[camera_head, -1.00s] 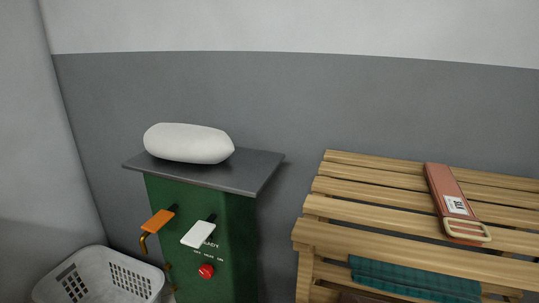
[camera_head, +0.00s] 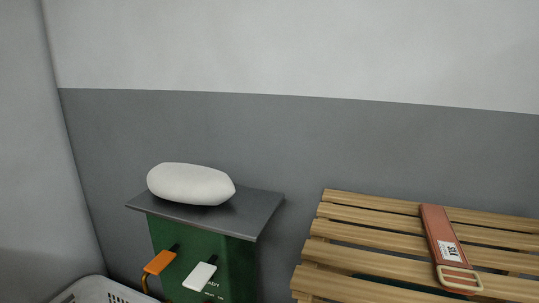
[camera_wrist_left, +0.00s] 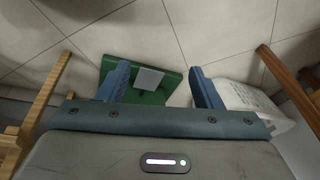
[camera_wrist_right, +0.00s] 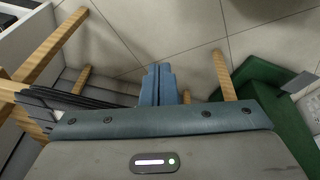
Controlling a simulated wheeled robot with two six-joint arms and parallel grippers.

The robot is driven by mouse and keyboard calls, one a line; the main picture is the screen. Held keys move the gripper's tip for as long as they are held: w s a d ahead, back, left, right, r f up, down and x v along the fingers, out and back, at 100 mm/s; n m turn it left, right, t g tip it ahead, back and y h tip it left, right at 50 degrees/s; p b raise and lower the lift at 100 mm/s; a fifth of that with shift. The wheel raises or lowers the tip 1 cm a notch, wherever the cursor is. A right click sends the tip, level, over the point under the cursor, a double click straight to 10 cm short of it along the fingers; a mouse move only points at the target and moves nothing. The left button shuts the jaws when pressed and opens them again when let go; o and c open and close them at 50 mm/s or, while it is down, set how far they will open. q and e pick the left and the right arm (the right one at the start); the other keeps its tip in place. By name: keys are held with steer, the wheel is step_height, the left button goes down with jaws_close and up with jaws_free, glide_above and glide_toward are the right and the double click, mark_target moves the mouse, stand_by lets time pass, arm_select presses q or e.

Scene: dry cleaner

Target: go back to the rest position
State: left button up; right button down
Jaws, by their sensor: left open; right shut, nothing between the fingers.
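Neither gripper shows in the head view. My left gripper (camera_wrist_left: 160,88) is open and empty in the left wrist view. Beyond its fingers, a green cabinet (camera_wrist_left: 117,65) with a pale grey plate (camera_wrist_left: 149,79) shows above the tiled floor. My right gripper (camera_wrist_right: 158,84) is shut with its fingers together and nothing between them. Tiled floor and wooden legs show around it in the right wrist view.
The green cabinet (camera_head: 232,262) with a white padded form (camera_head: 190,184) stands left of a slatted wooden rack (camera_head: 345,236). A tagged red-brown belt (camera_head: 436,232) lies on the rack. A white basket (camera_head: 95,291) sits at lower left. A grey wall is behind.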

arm_select(q)
steer(key=s+a+f+g+p, duration=0.1)
steer(key=s+f+p, duration=0.4)
steer(key=s+f, duration=0.8)
steer(key=shift+a+f+p, duration=0.35)
steer(key=shift+a+f, duration=0.05)
steer(key=shift+f, duration=0.3)
arm_select(e)
steer(key=s+d+f+g, duration=0.1)
steer(key=s+f, duration=1.2)
steer(key=f, duration=0.1)
steer(key=shift+d+f, duration=0.2)
steer(key=shift+d, duration=0.2)
